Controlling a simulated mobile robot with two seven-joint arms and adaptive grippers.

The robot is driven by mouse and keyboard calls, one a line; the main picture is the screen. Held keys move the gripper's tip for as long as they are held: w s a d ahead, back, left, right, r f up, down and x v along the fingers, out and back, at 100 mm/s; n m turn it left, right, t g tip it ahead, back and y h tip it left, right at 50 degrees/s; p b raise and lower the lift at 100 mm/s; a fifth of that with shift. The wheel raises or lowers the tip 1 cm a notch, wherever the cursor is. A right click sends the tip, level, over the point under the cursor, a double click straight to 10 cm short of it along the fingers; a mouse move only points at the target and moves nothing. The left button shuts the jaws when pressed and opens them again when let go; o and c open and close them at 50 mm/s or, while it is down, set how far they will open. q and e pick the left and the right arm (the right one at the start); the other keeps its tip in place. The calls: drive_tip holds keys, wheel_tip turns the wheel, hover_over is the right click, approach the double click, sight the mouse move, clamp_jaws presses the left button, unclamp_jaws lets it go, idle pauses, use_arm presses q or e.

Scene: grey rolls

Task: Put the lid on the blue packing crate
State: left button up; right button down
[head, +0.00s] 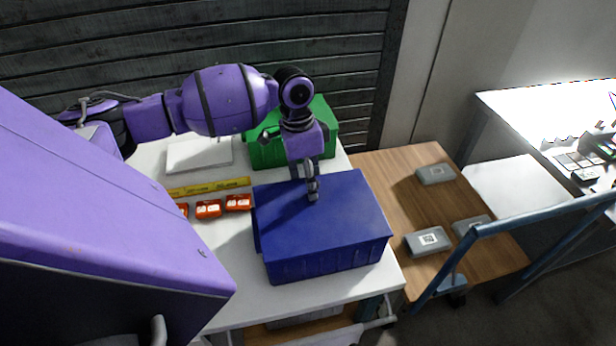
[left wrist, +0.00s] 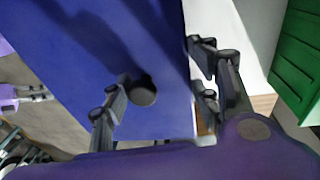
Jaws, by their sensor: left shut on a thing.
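The blue packing crate (head: 325,264) stands at the front right of the white table. A flat blue lid (head: 335,217) lies over its top, covering the inside. I cannot tell whether it rests fully on the rim. My left gripper (head: 307,185) is at the lid's back edge, shut on it. In the left wrist view, one finger of my left gripper (left wrist: 165,88) is against the blue lid (left wrist: 90,50) and the other is past its edge. What looks like my right gripper (left wrist: 30,97) shows small at the left of that view, its fingers unclear.
A green crate (head: 265,152) stands behind the blue one. Orange boxes (head: 208,208), a yellow strip (head: 225,186) and a white flat item (head: 198,154) lie to the left. A wooden surface (head: 388,180) with several grey boxes (head: 428,241) is to the right, beside a blue rail (head: 540,213).

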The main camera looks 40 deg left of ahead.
use_arm(q)
drive_tip(key=o, duration=1.3)
drive_tip(key=shift+o, duration=0.2)
wheel_tip(320, 180, up, 12)
drive_tip(key=a, duration=0.1)
drive_tip(key=shift+a, duration=0.35)
drive_tip(key=shift+f, duration=0.1)
